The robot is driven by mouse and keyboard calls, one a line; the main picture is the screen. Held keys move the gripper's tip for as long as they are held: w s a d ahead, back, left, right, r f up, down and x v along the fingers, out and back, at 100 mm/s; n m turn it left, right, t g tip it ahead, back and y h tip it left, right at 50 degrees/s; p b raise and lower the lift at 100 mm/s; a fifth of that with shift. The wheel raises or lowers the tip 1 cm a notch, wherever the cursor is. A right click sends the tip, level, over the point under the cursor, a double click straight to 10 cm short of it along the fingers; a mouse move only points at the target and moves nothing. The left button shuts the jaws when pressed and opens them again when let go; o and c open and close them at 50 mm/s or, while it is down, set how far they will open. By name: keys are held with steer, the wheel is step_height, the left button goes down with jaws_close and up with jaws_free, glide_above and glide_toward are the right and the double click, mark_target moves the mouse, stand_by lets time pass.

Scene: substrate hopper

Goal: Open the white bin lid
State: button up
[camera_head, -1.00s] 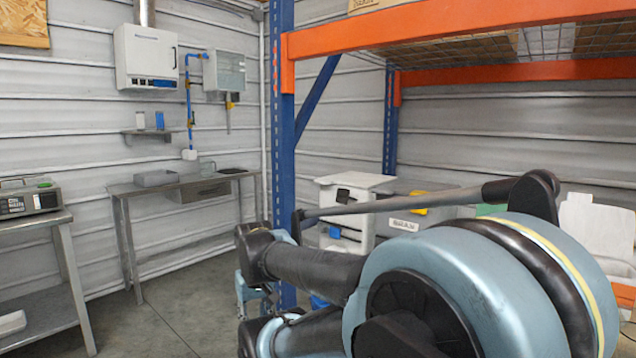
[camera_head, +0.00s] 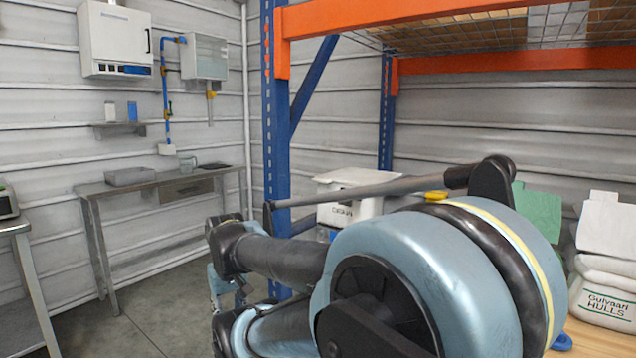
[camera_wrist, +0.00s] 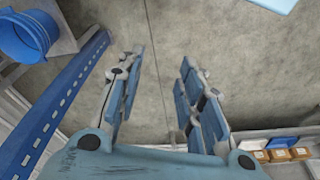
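The white bin (camera_head: 345,210) stands behind the blue rack post, with dark lettering on its front. Its pale lid (camera_head: 347,176) looks shut. My arm covers the bin's lower part and right side. My gripper (camera_wrist: 160,60) shows in the wrist view with its two fingers spread apart and nothing between them. It points over bare concrete floor, and the white bin cannot be made out there. In the head view, part of my gripper shows low at the left of my arm, apart from the bin.
A blue rack post (camera_head: 274,150) and orange beam (camera_head: 430,22) stand near my arm. A white sack (camera_head: 603,290) sits at right on a wooden surface. A metal table (camera_head: 150,186) stands along the left wall. The wrist view shows a blue bucket (camera_wrist: 28,38) and small boxes (camera_wrist: 280,155).

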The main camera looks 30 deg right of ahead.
steer(key=o, duration=0.5)
steer(key=shift+s+d+r, duration=0.15)
steer(key=shift+s+r, duration=0.1)
steer(key=shift+c, duration=0.2)
steer(key=o, duration=0.6)
steer(key=w+d+m+h, duration=0.1)
steer(key=w+d+r, duration=0.1)
steer(key=d, duration=0.1)
steer(key=w+d+r+m+h, duration=0.1)
steer(key=d, duration=0.1)
steer(key=shift+w+d+m+t+h, duration=0.25)
steer(key=shift+w+m+t+h, duration=0.05)
steer(key=shift+w, duration=0.1)
steer(key=m+t+h, duration=0.4)
steer(key=m+h, duration=0.7)
steer(key=h, duration=0.3)
glide_toward(318, 179)
steer(key=x, duration=1.1)
steer(key=shift+d+f, duration=0.1)
steer(key=shift+d, duration=0.15)
steer(key=c, duration=1.5)
